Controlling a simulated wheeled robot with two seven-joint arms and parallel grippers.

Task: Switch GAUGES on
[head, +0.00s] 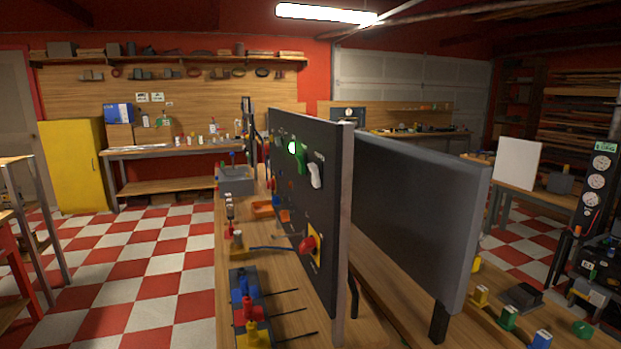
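A dark upright control panel (326,220) stands on a wooden bench and is seen at a steep angle. On its face are a lit green lamp (292,148), a green switch handle (301,158), a white switch handle (315,175) and a red knob (308,244) on a yellow plate. Several smaller controls sit further along the face. I cannot read any label, so I cannot tell which control is GAUGES or its position. Round white-faced gauges (597,181) show on a black stand at the right edge. Neither gripper is in view.
A second dark board (415,215) stands behind the panel on the right. The near bench holds blue, red and yellow parts (248,310) with thin dark rods and an orange tray (264,207). The checkered floor (150,280) to the left is clear.

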